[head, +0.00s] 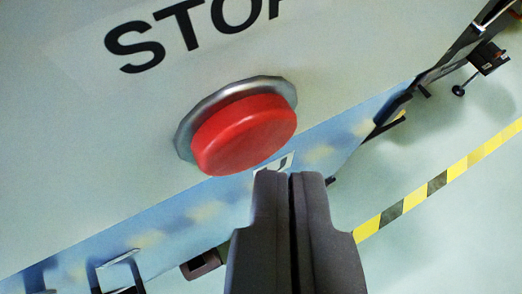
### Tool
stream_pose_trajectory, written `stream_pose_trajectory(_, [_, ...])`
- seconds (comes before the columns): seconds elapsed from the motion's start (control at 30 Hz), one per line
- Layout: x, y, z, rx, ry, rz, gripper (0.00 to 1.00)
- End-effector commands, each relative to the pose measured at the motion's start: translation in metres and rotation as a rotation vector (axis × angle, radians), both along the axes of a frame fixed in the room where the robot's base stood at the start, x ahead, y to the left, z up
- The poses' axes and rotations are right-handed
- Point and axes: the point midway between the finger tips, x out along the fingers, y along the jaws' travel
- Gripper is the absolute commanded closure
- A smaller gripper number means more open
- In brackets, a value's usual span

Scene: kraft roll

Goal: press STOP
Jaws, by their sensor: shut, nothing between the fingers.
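A round red button (246,137) with a metal collar (187,143) sits on a pale panel (90,120) in the head view. The black STOP lettering (185,28) is above it, cut off by the top edge of the picture. My gripper (289,176) is shut and empty, its dark fingertips just below and right of the button in the picture. The fingertips do not overlap the red cap; I cannot tell how far they are from it in depth.
A blue strip (150,243) runs along the panel's lower edge. Yellow and black floor tape (458,168) crosses the pale floor at right. A dark wheeled item (488,58) stands at upper right. Part of a small white label (283,163) shows behind my fingertips.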

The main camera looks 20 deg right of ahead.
Motion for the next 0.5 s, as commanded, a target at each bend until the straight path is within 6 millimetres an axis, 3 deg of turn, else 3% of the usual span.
stream_pose_trajectory(0.5, [-0.0079,-0.0001,-0.0007,0.001,0.002,-0.001,1.0])
